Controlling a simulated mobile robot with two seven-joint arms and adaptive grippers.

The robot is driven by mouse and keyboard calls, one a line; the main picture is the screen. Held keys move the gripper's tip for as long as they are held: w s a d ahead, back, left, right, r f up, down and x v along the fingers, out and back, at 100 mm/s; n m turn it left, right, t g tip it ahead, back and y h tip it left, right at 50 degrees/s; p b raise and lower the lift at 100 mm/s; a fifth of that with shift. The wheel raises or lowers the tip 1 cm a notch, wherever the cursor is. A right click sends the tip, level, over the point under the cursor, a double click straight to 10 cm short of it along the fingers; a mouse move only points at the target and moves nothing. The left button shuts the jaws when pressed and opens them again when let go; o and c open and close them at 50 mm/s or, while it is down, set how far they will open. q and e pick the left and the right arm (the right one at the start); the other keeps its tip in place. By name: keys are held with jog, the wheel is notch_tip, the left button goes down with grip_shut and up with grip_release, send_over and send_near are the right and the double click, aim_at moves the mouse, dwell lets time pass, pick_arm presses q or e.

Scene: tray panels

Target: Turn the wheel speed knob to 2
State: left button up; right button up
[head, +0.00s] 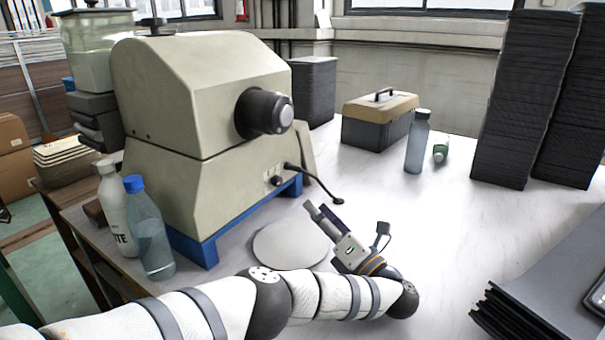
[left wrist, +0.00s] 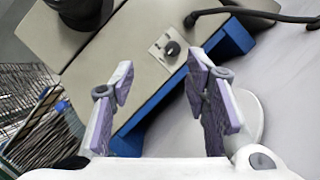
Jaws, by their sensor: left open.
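The beige machine (head: 190,90) stands on a blue base on the left of the table. A small dark knob (head: 276,181) sits on a pale plate low on its front, beside a black cable. In the left wrist view the knob (left wrist: 172,48) shows beyond the fingertips, between their lines; its setting cannot be read. My left gripper (head: 317,210) is in front of the machine, to the right of the knob and apart from it. In the left wrist view its two purple-padded fingers (left wrist: 160,82) are spread and empty. My right gripper is not in view.
A large dark cylinder (head: 264,112) juts from the machine above the knob. A round pale disc (head: 290,245) lies below. Bottles (head: 150,232) stand at left; a toolbox (head: 379,121) and tall black stacks (head: 525,98) stand farther back.

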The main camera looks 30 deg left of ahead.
pick_arm(q)
jog(key=shift+w+a, duration=0.1)
jog(key=shift+w, duration=0.2)
jog(key=b, duration=0.5)
send_near(280, 183)
jog(key=a, duration=0.1)
jog(key=w+a, duration=0.1)
jog(key=a, duration=0.2)
jog(key=shift+w+a, duration=0.15)
jog(key=shift+w, duration=0.15)
jog(key=a+r, duration=0.1)
jog(key=w+a+r, duration=0.1)
jog(key=shift+w+a+r, duration=0.15)
jog(key=shift+a+r, duration=0.05)
jog(key=shift+a, duration=0.15)
jog(key=shift+w+a+p, duration=0.1)
jog(key=shift+p, duration=0.2)
grip_shut()
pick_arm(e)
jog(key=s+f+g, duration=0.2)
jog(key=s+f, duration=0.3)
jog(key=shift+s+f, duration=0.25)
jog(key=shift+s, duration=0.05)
